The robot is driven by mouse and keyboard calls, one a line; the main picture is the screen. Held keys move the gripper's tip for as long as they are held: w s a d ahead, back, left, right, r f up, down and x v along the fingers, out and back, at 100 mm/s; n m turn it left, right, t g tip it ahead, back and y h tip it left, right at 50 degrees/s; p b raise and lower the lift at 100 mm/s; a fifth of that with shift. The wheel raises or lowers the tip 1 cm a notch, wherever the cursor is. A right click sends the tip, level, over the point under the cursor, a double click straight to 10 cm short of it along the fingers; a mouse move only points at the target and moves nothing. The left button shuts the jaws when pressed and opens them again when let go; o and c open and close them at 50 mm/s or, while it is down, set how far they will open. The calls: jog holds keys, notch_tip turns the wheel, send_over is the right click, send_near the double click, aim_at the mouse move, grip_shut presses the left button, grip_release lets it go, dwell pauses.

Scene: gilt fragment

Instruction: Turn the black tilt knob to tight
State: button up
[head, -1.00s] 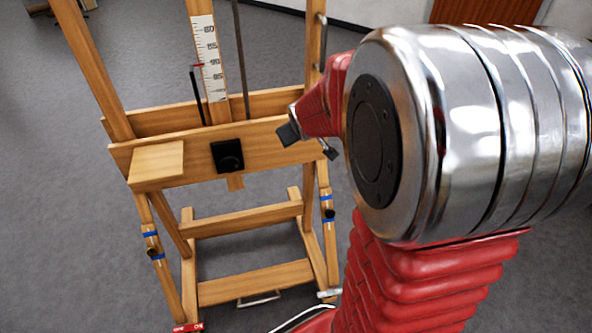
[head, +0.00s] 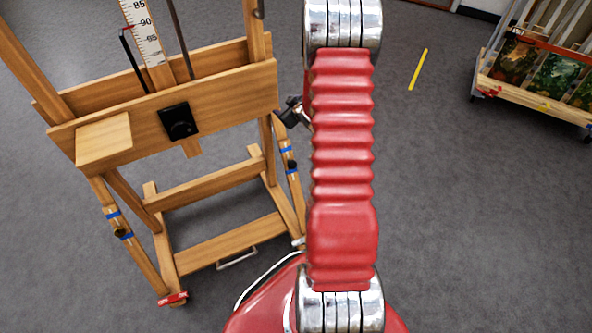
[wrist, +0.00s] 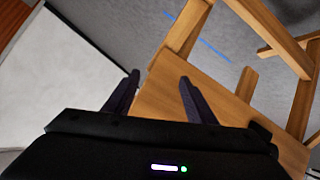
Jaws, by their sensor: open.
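The wooden easel (head: 165,100) stands at the left in the head view. A black knob on a square black plate (head: 179,121) sits on its front crossbar. Smaller dark knobs sit on the left side strut (head: 120,233) and the right side strut (head: 292,165), near blue tape bands. I cannot tell which one is the tilt knob, nor how tight any is. My gripper (head: 291,112) is mostly hidden behind my red arm, beside the crossbar's right end. In the wrist view my gripper (wrist: 160,76) is open and empty, with an easel board (wrist: 215,98) beyond it.
A wooden rack with paintings (head: 540,75) stands at the upper right. A yellow strip (head: 418,69) lies on the floor. A white panel (wrist: 75,75) fills the left of the wrist view.

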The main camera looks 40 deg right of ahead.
jog(key=s+d+f+t, duration=0.1)
jog(key=s+d+f, duration=0.2)
jog(key=f, duration=0.6)
jog(key=m+t+y, duration=0.1)
jog(key=t, duration=0.2)
send_near(294, 167)
jog(key=w+d+r, duration=0.2)
jog(key=d+r, duration=0.1)
jog(key=d, duration=0.1)
jog(key=s+a+f+m+t, duration=0.2)
jog(key=s+a+f, duration=0.3)
jog(key=s, duration=0.2)
jog(key=shift+s+t+h, duration=0.3)
jog(key=shift+s+t, duration=0.1)
jog(key=shift+f, duration=0.15)
jog(key=w, duration=0.4)
jog(key=w+d, duration=0.1)
jog(key=w, duration=0.4)
jog(key=w+d, duration=0.1)
jog(key=w, duration=0.3)
jog(key=shift+w, duration=0.4)
jog(key=shift+c, duration=0.4)
